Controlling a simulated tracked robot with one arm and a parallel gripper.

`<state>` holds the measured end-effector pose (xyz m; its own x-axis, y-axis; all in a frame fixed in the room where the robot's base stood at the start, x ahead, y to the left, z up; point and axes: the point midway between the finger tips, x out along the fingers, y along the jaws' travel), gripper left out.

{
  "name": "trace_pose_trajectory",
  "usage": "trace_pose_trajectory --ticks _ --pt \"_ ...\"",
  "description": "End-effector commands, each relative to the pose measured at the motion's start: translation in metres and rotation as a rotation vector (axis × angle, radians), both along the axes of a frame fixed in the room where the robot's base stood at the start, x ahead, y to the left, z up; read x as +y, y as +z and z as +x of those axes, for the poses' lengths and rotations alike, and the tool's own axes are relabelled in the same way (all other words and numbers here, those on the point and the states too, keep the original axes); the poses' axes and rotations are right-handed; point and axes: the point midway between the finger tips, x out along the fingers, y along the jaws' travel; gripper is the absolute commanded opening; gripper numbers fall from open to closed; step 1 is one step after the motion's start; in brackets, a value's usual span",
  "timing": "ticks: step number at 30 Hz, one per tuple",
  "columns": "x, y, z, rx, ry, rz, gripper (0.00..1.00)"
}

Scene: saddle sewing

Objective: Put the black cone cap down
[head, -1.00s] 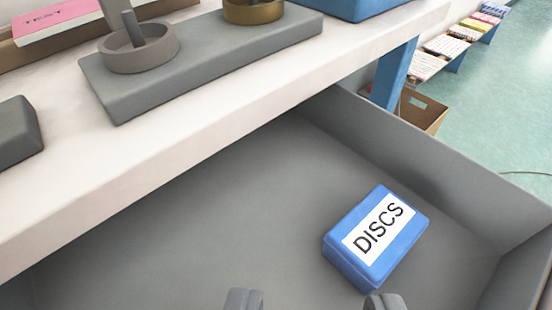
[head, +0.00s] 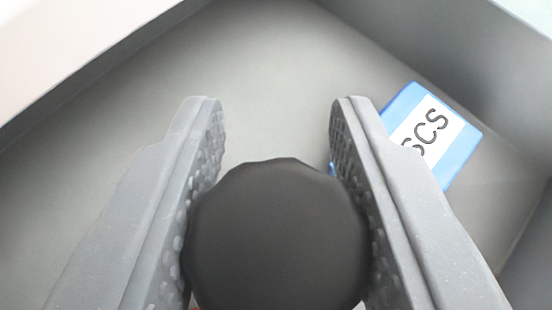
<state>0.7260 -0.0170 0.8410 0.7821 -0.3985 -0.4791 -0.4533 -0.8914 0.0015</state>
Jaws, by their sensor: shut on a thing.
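The black cone cap (head: 278,235) is a dark round piece with a faintly scalloped edge, low in the middle of the head view. My gripper (head: 276,105) has its two grey textured fingers on either side of the cap, shut on it. The fingertips reach out past the cap. The cap's underside is hidden, so I cannot tell what is directly beneath it. Behind the fingers is the floor of a grey open tray or drawer (head: 265,60).
A blue box (head: 462,155) with a white label, partly readable as "SCS", lies in the tray to the right, partly hidden by the right finger. Tray walls rise at the upper right and right. A pale edge (head: 60,45) runs along the upper left. The tray floor beyond the fingertips is clear.

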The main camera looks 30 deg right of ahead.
Motion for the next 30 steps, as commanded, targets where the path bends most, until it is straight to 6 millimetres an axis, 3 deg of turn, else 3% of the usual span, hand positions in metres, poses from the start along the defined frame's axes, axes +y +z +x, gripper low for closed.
trace_pose_trajectory --ticks 19,20,22,30 --pt "0.000 -0.012 0.000 0.001 0.000 0.000 0.09" --pt "0.000 -0.012 0.000 0.001 -0.001 0.000 0.34" --pt "0.000 -0.012 0.000 0.001 -0.001 0.000 0.53" --pt "0.000 -0.012 0.000 0.001 -0.001 0.000 0.53"
